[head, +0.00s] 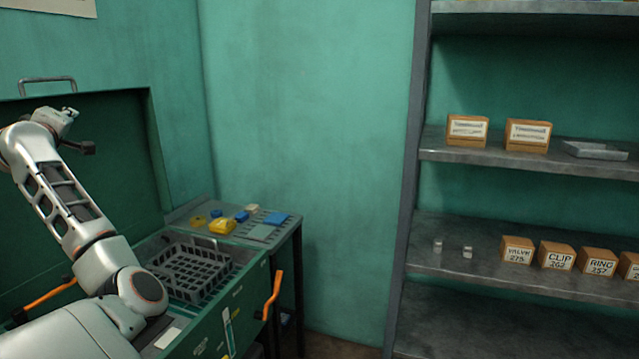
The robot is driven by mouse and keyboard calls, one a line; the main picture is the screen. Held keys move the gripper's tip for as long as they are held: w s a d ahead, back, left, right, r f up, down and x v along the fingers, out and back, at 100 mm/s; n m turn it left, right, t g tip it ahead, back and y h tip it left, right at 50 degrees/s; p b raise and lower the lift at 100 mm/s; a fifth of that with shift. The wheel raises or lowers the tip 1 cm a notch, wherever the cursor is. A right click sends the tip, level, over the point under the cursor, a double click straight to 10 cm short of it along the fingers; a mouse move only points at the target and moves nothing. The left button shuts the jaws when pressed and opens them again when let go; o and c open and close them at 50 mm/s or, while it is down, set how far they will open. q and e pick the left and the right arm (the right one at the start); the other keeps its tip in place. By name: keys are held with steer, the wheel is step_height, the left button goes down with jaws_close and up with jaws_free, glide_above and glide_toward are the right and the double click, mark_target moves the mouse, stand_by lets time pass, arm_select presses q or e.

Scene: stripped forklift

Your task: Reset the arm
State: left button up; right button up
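My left arm comes in from the lower left, bends at the elbow and rises to the upper left. Its wrist is raised in front of the dark green raised lid (110,130). A small dark part at the wrist end looks like part of my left gripper (86,148). Its fingers cannot be made out, and nothing is seen held there. My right arm and gripper are out of view.
A green chest (228,304) with a dark crate (190,275) and orange handles (273,295) stands below the arm. A side table (283,235) holds yellow and blue items. Shelves (520,170) with labelled boxes (517,250) stand right. The middle wall is clear.

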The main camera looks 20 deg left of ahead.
arm_select(q)
steer(key=s+d+f+m+g+h, duration=0.1)
steer(key=d+f+m, duration=0.4)
steer(key=d+f, duration=0.45)
steer(key=s+d+f+m+g+h, duration=0.1)
steer(key=d+f+m, duration=0.5)
steer(key=f, duration=0.7)
steer(key=s+d+f+m+g+h, duration=0.15)
steer(key=d+f+m, duration=0.35)
steer(key=d+f, duration=0.5)
steer(key=s+d+f+m+g+h, duration=0.2)
steer(key=s+d+f+m, duration=0.3)
steer(key=s+d+f, duration=0.7)
steer(key=s+d+f+m+g+h, duration=0.2)
steer(key=s+d+f+m, duration=0.4)
steer(key=s+f, duration=0.6)
steer(key=d+f+n+t+h, duration=0.4)
steer(key=d+f+h, duration=0.2)
steer(key=d+f, duration=0.8)
steer(key=shift+s+d+f, duration=0.25)
steer(key=shift+s+d, duration=0.05)
steer(key=shift+d, duration=0.3)
